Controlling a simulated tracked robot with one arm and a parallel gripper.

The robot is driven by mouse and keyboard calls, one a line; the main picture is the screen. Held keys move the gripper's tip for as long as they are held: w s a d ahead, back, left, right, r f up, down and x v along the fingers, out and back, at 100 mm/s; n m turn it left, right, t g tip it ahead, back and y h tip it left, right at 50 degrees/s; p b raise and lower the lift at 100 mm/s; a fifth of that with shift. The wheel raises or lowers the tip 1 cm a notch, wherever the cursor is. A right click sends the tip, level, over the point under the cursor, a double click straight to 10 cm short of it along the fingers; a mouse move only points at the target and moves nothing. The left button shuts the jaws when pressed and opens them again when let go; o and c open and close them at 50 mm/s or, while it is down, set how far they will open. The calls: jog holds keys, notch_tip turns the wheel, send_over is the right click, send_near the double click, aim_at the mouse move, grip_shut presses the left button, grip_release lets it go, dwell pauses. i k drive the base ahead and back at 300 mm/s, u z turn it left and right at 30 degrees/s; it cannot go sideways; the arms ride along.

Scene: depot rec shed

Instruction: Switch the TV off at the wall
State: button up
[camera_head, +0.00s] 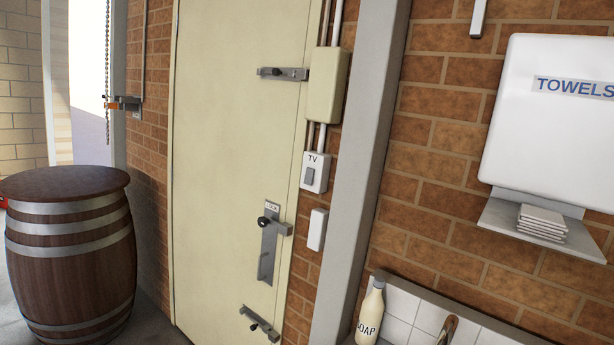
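The TV switch (315,173) is a small white wall plate marked "TV" with a grey rocker. It is mounted on the narrow brick strip between the cream door and a grey post. Conduits run from it up to a cream box (328,86). Which way the rocker is set cannot be told at this size. A plain white plate (317,229) sits just below it. No TV is in view. My gripper is not in view.
The cream door (235,120) has several bolts and a latch (270,242). A grey post (365,150) stands right of the switch. A barrel (70,250) stands at left. A towel dispenser (560,120) and soap bottle (370,308) are at right.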

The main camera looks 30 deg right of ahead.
aim_at(310, 171)
jog(key=u, duration=1.3)
jog(key=i, duration=2.45)
jog(key=z, duration=0.25)
